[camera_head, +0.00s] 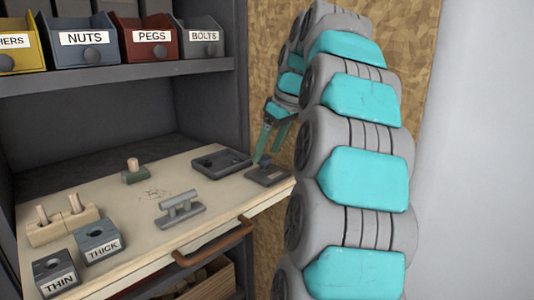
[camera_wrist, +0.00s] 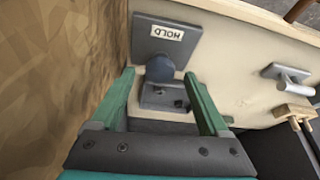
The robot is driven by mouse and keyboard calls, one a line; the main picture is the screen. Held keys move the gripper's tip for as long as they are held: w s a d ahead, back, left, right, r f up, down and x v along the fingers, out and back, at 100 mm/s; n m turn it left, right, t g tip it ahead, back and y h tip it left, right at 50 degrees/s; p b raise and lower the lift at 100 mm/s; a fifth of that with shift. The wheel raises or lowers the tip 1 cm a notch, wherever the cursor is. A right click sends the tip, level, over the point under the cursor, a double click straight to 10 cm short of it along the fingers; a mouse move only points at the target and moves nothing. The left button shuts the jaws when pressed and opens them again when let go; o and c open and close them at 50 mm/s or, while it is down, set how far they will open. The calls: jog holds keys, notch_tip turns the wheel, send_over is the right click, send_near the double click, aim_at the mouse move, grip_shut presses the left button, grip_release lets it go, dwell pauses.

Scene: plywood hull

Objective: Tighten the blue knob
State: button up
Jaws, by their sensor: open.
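The blue knob (camera_wrist: 160,68) shows in the wrist view as a dark blue round piece. It lies between my gripper's fingertips in the picture, and I cannot tell whether either finger touches it. My gripper (camera_wrist: 160,74) is open, with one green finger on each side of the knob. In the head view my gripper (camera_head: 269,159) points down at a dark fixture (camera_head: 267,176) on the worktop's right end; the knob cannot be made out there.
The worktop (camera_head: 150,235) also holds a grey tray (camera_head: 220,163), a grey handle piece (camera_head: 180,210), wooden pegs in a block (camera_head: 62,226), and THIN (camera_head: 55,273) and THICK (camera_head: 98,241) blocks. A wood-chip wall (camera_wrist: 55,90) stands close on the left in the wrist view.

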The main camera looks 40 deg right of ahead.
jog(key=shift+w+f, duration=0.2)
jog(key=shift+f, duration=0.35)
grip_shut()
